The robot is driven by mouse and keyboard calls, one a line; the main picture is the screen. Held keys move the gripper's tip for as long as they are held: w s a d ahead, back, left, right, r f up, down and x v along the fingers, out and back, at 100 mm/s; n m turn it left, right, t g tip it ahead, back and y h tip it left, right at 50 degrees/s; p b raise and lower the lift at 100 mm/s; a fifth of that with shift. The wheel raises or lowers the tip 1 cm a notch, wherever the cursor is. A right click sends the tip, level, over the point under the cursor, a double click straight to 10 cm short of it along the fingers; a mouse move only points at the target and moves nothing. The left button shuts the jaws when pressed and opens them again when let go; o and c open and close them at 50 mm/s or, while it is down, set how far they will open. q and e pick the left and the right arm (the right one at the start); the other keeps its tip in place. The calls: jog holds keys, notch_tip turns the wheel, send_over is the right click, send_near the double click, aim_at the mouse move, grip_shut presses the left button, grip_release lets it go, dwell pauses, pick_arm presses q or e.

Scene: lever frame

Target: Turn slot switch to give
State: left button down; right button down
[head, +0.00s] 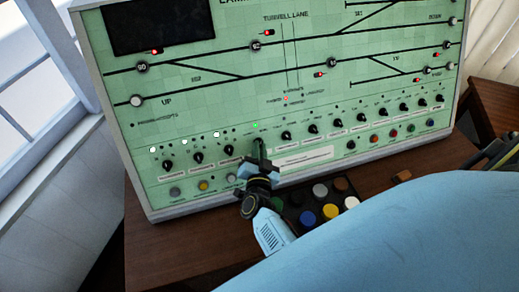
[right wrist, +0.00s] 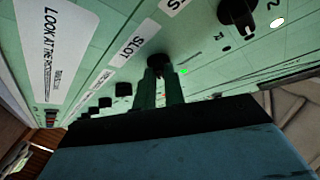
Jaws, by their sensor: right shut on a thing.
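The green signal panel (head: 215,95) stands on a brown desk, with a row of black rotary switches along its lower part. My right gripper (head: 260,150) is at this row, left of the middle, and hides the switch behind it in the head view. In the right wrist view, the slot switch (right wrist: 158,61) is a black knob beside a white label reading SLOT (right wrist: 127,47). The fingers of my right gripper (right wrist: 160,82) are shut on this knob. Which way its pointer faces cannot be told. My left gripper is not in view.
A lit green lamp (head: 255,125) sits just above the gripped switch. Neighbouring knobs (head: 229,150) and (head: 286,135) stand close on both sides. A dark tray of coloured round pieces (head: 307,218) is on the desk below. My blue arm covers the lower right.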

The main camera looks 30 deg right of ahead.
jog(key=c, duration=1.5)
grip_release()
jog(key=shift+s+a, duration=0.1)
jog(key=p+v, duration=0.3)
jog(key=v, duration=1)
jog(key=shift+s, duration=0.1)
